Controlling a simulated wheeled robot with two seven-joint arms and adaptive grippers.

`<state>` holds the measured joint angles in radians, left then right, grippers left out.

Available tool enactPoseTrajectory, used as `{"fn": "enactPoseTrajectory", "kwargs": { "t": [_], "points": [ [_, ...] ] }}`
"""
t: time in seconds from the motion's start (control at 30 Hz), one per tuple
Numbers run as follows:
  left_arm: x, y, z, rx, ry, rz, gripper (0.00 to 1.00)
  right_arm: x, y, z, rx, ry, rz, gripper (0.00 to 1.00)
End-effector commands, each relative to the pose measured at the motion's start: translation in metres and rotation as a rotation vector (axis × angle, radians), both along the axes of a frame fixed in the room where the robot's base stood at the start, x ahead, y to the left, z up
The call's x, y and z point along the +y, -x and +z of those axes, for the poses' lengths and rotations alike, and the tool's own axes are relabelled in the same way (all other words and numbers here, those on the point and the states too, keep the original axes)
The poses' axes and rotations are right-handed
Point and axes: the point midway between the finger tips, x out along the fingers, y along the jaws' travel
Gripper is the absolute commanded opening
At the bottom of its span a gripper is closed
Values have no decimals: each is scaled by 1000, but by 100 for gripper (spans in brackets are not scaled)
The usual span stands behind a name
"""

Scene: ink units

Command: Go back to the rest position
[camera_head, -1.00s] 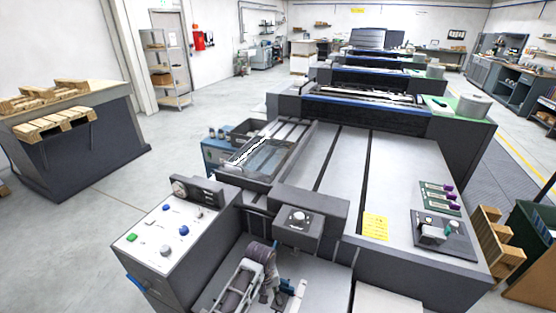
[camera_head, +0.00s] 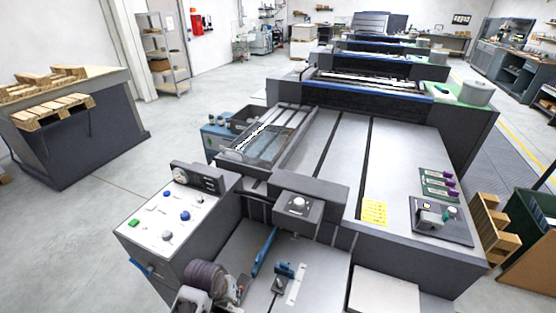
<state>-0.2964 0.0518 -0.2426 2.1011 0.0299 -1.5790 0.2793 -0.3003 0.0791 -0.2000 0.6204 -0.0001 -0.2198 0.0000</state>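My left arm comes in at the bottom edge, with a dark ribbed part and grey links. The small dark part at its end, my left gripper (camera_head: 243,287), is over the left part of the grey machine bed (camera_head: 320,262). Its fingers are too small and partly hidden to tell whether they are open or shut, and I see nothing clearly held. A blue lever (camera_head: 265,251) and a small blue-and-dark fitting (camera_head: 285,269) are to the right of the gripper. My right gripper is not in view.
A control panel (camera_head: 172,218) with buttons stands left of the bed. A box with a knob (camera_head: 297,204) rises behind it. Purple-capped items (camera_head: 438,185) and a dark tray (camera_head: 441,222) lie to the right. Open floor (camera_head: 75,230) lies at the left.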

Motion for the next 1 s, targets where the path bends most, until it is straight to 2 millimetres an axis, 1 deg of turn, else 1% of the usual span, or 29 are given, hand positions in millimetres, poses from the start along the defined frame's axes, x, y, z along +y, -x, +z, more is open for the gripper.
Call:
{"fn": "enactPoseTrajectory", "kwargs": {
  "t": [0.03, 0.2, 0.4, 0.7, 1.0],
  "points": [
    [7, 7, 5, -9, -8, -12, 23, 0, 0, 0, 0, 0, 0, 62],
    [28, 26, 23, -43, -38, -57, 23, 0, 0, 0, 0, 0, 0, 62],
    [49, 44, 43, -76, -76, -107, 23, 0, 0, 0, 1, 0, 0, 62],
    [64, 59, 62, -103, -110, -150, 23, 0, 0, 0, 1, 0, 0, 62],
    [74, 70, 74, -119, -134, -179, 23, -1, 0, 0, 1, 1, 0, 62]
  ]
}}
